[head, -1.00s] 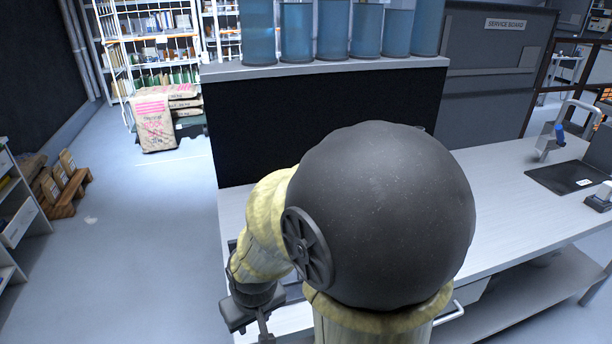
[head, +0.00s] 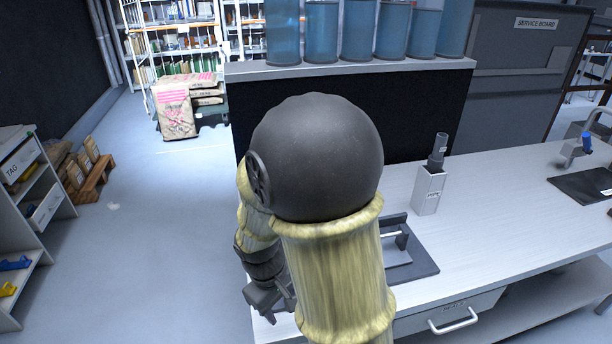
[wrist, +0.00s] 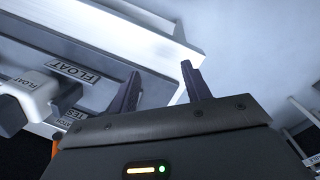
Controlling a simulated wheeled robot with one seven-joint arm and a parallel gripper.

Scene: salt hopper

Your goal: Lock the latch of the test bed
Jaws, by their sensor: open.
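My gripper (wrist: 160,72) is open in the wrist view, with two dark fingers apart and nothing between them. Past the fingers is a pale ledge with a FLOAT label (wrist: 75,71). A white block (wrist: 45,95), also marked FLOAT, stands beside it at the left. A small partly hidden label (wrist: 76,115) below it seems to read TEST. In the head view my gripper (head: 268,305) is low beside the bench's left end, with its fingers unclear. A dark plate with a raised frame (head: 412,262) lies on the bench, partly behind my arm. I cannot make out the latch or its position.
The bench (head: 490,200) has free room in the middle. A PIPE holder (head: 428,190) with a dark tool stands upright there. A dark mat (head: 585,186) and a blue-handled fixture (head: 577,148) are at the right. Blue cylinders (head: 360,30) line the shelf. Open floor (head: 150,240) lies left.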

